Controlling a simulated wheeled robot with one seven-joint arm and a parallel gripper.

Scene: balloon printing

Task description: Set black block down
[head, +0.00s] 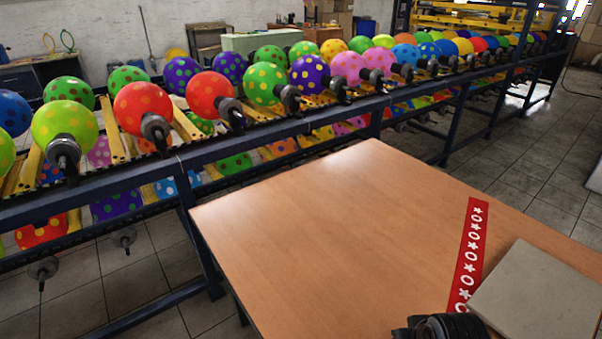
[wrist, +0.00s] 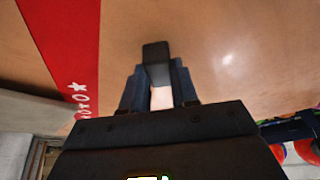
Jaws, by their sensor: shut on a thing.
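The black block (wrist: 155,52) shows in the wrist view between the fingertips of my gripper (wrist: 158,80). My gripper is shut on it, and the block sticks out past the fingers over the wooden table (head: 320,215). I cannot tell whether the block touches the tabletop. In the head view only a dark part of my arm shows at the bottom edge; the block is not visible there.
A red strip with white stars and rings (head: 470,250) lies on the table's right side, beside a grey slab (head: 540,295). The table's middle and left are clear. A rack of spotted balloons (head: 262,83) runs behind the table.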

